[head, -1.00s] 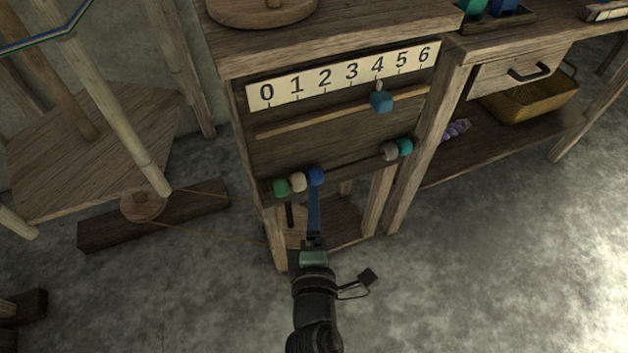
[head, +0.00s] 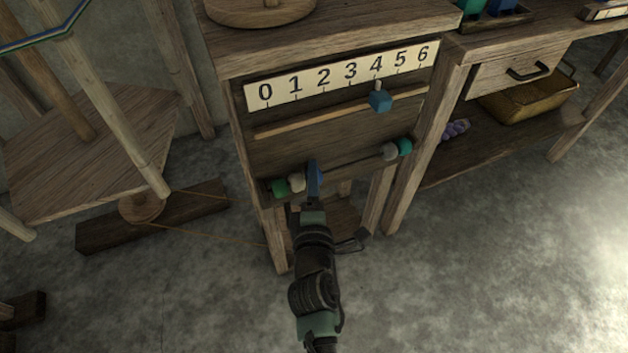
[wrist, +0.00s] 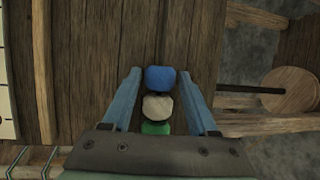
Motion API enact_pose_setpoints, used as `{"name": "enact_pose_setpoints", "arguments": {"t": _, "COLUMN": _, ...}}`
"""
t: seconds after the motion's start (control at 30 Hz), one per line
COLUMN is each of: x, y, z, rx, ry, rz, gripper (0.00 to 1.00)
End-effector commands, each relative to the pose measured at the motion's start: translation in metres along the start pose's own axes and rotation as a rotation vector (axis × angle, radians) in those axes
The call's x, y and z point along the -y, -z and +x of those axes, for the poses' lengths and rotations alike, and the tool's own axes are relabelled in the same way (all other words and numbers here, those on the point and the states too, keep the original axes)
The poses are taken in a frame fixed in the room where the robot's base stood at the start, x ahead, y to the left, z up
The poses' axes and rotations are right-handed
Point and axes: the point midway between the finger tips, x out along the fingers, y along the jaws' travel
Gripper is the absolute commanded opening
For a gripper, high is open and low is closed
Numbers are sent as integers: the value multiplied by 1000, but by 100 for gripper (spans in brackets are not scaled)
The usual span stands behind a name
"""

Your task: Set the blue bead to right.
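The blue bead (wrist: 160,78) shows in the wrist view at the end of a row, against a cream bead (wrist: 157,106) and a green bead (wrist: 156,128). In the head view it is largely hidden behind my gripper (head: 314,170). In the wrist view my gripper (wrist: 160,73) is open, with one blue finger on each side of the blue bead and a small gap on both sides. The row sits at the left of a thin rod (head: 350,162). A grey bead (head: 389,151) and a teal bead (head: 404,147) sit at its right end.
The rod's middle is bare. Above it, a blue block (head: 380,101) on a wooden rail (head: 300,123) stands under 4 on the 0–6 number strip (head: 337,75). A wooden post (head: 425,150) stands right of the rod.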

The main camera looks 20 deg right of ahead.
Motion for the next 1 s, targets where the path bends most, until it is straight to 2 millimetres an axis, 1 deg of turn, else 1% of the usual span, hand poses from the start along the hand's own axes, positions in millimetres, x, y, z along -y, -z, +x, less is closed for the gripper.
{"name": "enact_pose_setpoints", "arguments": {"t": 0.03, "x": 0, "y": 0, "z": 0, "rx": 0, "ry": 0, "rz": 0, "gripper": 48}}
{"name": "enact_pose_setpoints", "arguments": {"t": 0.3, "x": 0, "y": 0, "z": 0, "rx": 0, "ry": 0, "rz": 0, "gripper": 0}}
{"name": "enact_pose_setpoints", "arguments": {"t": 1.0, "x": 0, "y": 0, "z": 0, "rx": 0, "ry": 0, "rz": 0, "gripper": 0}}
